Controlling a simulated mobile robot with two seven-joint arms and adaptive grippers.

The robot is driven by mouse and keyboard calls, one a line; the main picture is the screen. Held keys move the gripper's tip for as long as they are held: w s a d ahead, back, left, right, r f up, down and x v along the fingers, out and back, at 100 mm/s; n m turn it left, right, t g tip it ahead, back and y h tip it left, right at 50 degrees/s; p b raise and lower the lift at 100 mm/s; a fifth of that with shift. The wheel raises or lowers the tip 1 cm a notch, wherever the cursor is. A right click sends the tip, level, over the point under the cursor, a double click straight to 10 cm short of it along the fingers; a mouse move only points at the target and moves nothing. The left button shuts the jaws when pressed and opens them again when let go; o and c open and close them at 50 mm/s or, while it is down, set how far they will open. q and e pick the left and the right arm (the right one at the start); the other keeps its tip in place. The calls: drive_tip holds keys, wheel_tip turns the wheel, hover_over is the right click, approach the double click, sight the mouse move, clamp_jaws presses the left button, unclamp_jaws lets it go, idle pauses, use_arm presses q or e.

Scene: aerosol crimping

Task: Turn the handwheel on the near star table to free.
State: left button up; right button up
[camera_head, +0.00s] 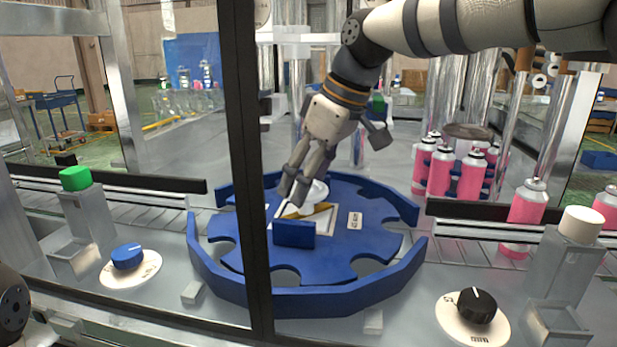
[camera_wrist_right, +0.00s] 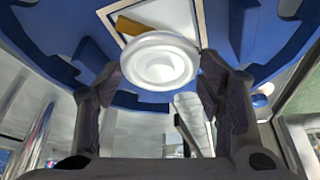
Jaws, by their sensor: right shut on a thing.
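The near star table (camera_head: 345,255) is a blue disc with pocket notches inside a raised blue guide rail. The handwheel (camera_head: 316,194) is a white round wheel over a pale square plate at its middle, partly hidden by my fingers. A yellow pointer (camera_head: 291,212) shows beside it. My right gripper (camera_head: 294,190) reaches down from the upper right and is shut on the handwheel. In the right wrist view the handwheel (camera_wrist_right: 159,60) sits between the two dark fingers. My left gripper is not in view.
A dark frame post (camera_head: 240,180) stands in front, left of the star table. A blue knob (camera_head: 128,257) and a black knob (camera_head: 477,305) sit on dials at the front. Pink cans (camera_head: 472,177) stand behind on the right. A blue block (camera_head: 293,234) stands on the star table.

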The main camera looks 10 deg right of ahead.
idle(0.5)
drive_tip(key=o, duration=1.1)
drive_tip(key=shift+o, duration=0.2)
drive_tip(key=v, duration=1.2)
